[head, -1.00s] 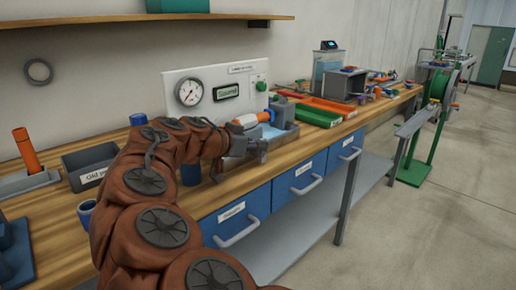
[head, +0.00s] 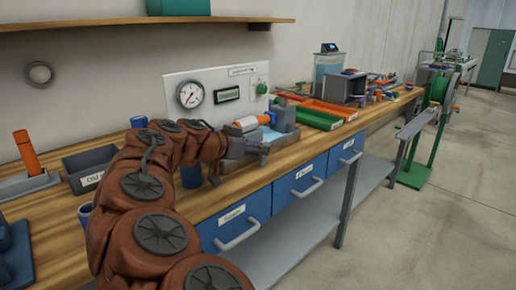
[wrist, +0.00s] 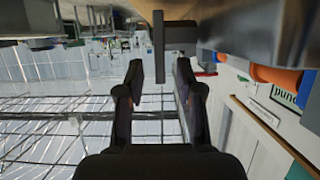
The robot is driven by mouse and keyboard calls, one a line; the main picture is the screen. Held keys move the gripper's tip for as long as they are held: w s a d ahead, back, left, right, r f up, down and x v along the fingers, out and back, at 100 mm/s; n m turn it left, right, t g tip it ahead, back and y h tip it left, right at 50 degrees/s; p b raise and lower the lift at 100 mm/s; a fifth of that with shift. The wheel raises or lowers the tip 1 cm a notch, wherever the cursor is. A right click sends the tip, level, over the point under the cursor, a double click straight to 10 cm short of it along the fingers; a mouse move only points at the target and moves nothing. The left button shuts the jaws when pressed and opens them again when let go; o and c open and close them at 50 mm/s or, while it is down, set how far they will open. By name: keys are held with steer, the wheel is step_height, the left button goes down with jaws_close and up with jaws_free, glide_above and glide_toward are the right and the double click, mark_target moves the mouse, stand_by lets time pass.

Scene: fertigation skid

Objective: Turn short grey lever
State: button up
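A short dark grey lever (wrist: 158,48) shows in the wrist view as a narrow bar beside a grey block (wrist: 181,38). My gripper (wrist: 159,72) is open, one finger on each side of the bar's end in the picture. Gaps show between the bar and both fingers, so it is not gripped. I cannot tell how deep the bar sits between the fingertips. In the head view, my gripper (head: 248,155) is at the bench front, by the grey tray in front of the gauge panel (head: 205,112). I cannot make out the lever there.
Green (head: 318,120) and orange trays stand farther right. A blue cup (head: 191,175) stands close to my arm.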

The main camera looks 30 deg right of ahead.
steer(key=v, duration=1.1)
steer(key=shift+a, duration=0.1)
stand_by(0.9)
